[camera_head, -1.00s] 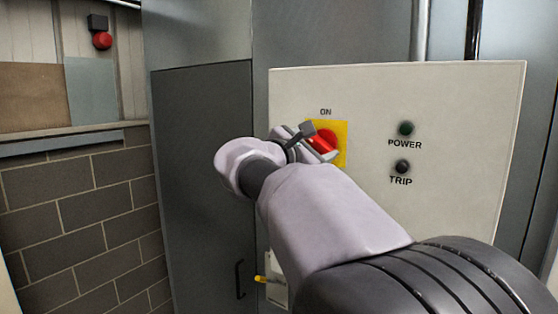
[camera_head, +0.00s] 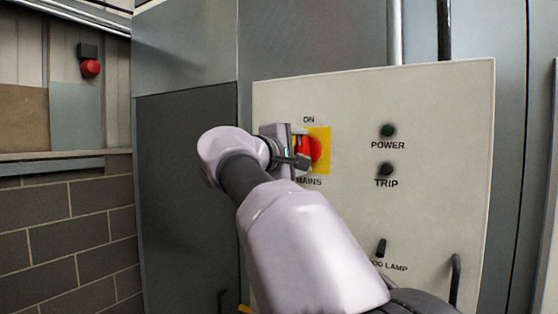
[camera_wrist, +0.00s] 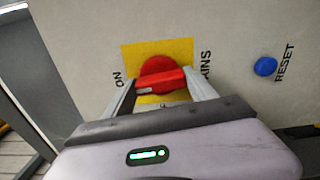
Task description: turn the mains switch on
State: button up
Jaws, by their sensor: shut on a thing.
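The mains switch is a round red knob (camera_head: 316,150) with a raised bar, on a yellow square plate (camera_head: 323,166) between the labels ON and MAINS. In the wrist view the red knob (camera_wrist: 158,72) has its bar lying roughly along the line from ON to MAINS, slightly tilted. My gripper (camera_head: 300,150) is at the knob. In the wrist view my gripper (camera_wrist: 163,95) has one finger at each end of the red bar and is shut on it. In the head view my gripper and wrist hide the knob's left part.
A blue RESET button (camera_wrist: 265,66) shows in the wrist view. A red button (camera_head: 90,68) is on the far left wall.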

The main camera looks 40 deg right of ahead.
jog(key=shift+f+m+b, duration=0.1)
jog(key=shift+m+b, duration=0.25)
jog(key=shift+m, duration=0.45)
jog(key=o, duration=1.4)
jog(key=shift+c, duration=0.2)
jog(key=b+v, duration=0.1)
jog(key=v, duration=1.6)
jog(key=shift+s+a, duration=0.2)
jog(key=shift+a, duration=0.05)
jog(key=shift+b, duration=0.3)
